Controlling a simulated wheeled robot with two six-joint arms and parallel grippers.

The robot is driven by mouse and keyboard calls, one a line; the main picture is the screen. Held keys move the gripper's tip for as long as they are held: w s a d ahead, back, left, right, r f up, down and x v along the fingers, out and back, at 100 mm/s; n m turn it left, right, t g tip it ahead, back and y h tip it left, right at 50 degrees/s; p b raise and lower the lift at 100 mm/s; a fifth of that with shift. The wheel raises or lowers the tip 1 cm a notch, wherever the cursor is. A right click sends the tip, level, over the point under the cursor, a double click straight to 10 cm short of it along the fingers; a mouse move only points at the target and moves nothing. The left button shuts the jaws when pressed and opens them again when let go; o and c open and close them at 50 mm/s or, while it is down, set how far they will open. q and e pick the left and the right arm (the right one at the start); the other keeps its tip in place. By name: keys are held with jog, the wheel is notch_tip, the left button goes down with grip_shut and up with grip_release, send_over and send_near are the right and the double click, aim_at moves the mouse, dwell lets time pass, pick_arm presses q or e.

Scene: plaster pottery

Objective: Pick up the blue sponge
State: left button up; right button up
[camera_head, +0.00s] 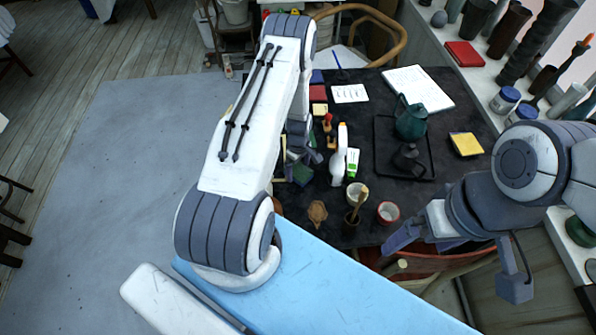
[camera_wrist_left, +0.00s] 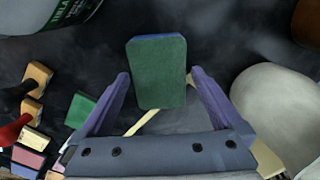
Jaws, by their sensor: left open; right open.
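The sponge (camera_wrist_left: 157,72) has a green face and a blue side edge in the left wrist view. It lies between and slightly beyond the two fingertips of my open left gripper (camera_wrist_left: 158,76). I cannot tell whether either finger touches it. In the head view, a green patch (camera_head: 302,174) beside my left gripper (camera_head: 296,160) appears to be the sponge, and my arm hides much of that gripper. My right gripper (camera_head: 453,267) is open and empty near the table's front right edge, away from the sponge.
A white bottle (camera_head: 339,160) stands right of the sponge. Cups (camera_head: 388,212) and a small brown pot (camera_head: 317,212) stand nearer me. A dark tray (camera_head: 384,160) holds a teal pot (camera_head: 410,119). A chair (camera_head: 420,263) stands below the right arm.

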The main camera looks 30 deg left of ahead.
aim_at(298, 170)
pick_arm(q)
jog(key=shift+c, duration=0.3)
jog(key=c, duration=1.2)
jog(key=shift+r, duration=0.15)
notch_tip(298, 170, up, 10)
jog(key=b, duration=0.2)
jog(key=shift+b, duration=0.4)
